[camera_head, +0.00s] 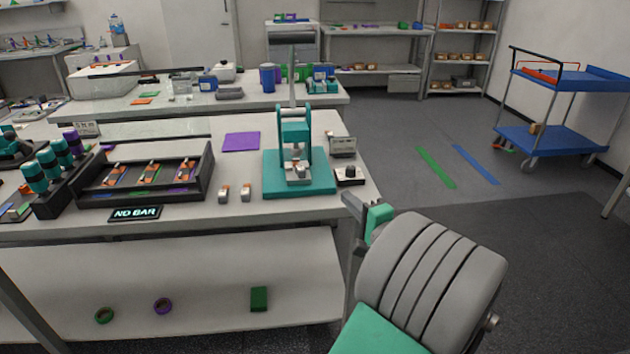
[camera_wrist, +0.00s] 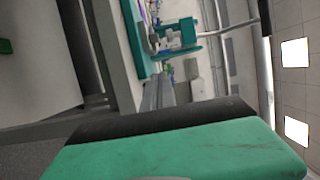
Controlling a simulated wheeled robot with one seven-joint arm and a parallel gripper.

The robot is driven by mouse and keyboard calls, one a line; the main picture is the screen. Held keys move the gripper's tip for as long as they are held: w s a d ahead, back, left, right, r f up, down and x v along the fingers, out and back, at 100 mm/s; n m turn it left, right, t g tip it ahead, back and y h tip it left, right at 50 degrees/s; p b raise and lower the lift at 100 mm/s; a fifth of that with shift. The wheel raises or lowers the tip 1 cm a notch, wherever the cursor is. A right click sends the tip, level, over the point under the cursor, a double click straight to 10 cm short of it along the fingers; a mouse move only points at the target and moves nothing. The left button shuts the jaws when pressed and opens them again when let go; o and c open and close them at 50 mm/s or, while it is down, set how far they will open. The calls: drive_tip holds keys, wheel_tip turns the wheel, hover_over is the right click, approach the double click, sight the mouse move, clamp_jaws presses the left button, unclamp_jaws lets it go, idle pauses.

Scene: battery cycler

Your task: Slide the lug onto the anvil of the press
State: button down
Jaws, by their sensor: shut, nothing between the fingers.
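The teal press (camera_head: 293,132) stands on a teal base plate near the right end of the bench, its lever raised. Its silver anvil area (camera_head: 298,173) sits low at the front; no lug can be made out there. Several copper-coloured lugs (camera_head: 149,172) lie in the dark tray (camera_head: 206,180). Two small grey-and-orange pieces (camera_head: 246,192) stand on the bench left of the press. My gripper (camera_head: 352,202) is shut and empty, off the bench's right edge, right of and nearer than the press.
A "NO BAR" sign (camera_head: 135,213) lies at the bench front. A purple mat (camera_head: 241,141) lies behind. Open floor (camera_head: 400,160) lies to the right.

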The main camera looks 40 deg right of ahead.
sight(315, 188)
drive_tip(key=x, duration=0.9)
drive_tip(key=shift+w, duration=0.25)
drive_tip(key=w, duration=0.1)
drive_tip(key=w+a, duration=0.1)
drive_tip(key=w, duration=0.1)
drive_tip(key=shift+w+a+p, duration=0.4)
